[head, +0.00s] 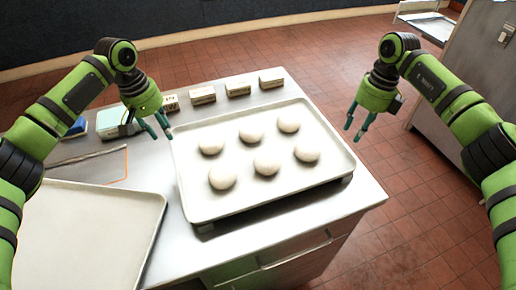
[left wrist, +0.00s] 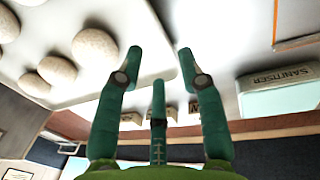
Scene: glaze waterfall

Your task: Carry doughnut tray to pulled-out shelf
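The doughnut tray (head: 213,204) is a pale rimmed tray on the steel worktable, with several round pale doughnuts (head: 266,163) in rows on it. My left gripper (head: 162,130) is open and empty beside the tray's far left corner. In the left wrist view its fingers (left wrist: 160,70) are spread, with the tray's rim (left wrist: 150,62) just beyond them. My right gripper (head: 356,124) hangs to the right of the tray, apart from it, with its fingers spread and nothing between them. The pulled-out shelf may be the pale surface (head: 428,24) at the rack in the upper right.
An empty pale tray (head: 90,235) lies at the left of the worktable. Several small labelled blocks (head: 238,89) line the back edge, near a box marked sanitiser (left wrist: 280,92). A steel cabinet (head: 470,75) stands at right, with open tiled floor between.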

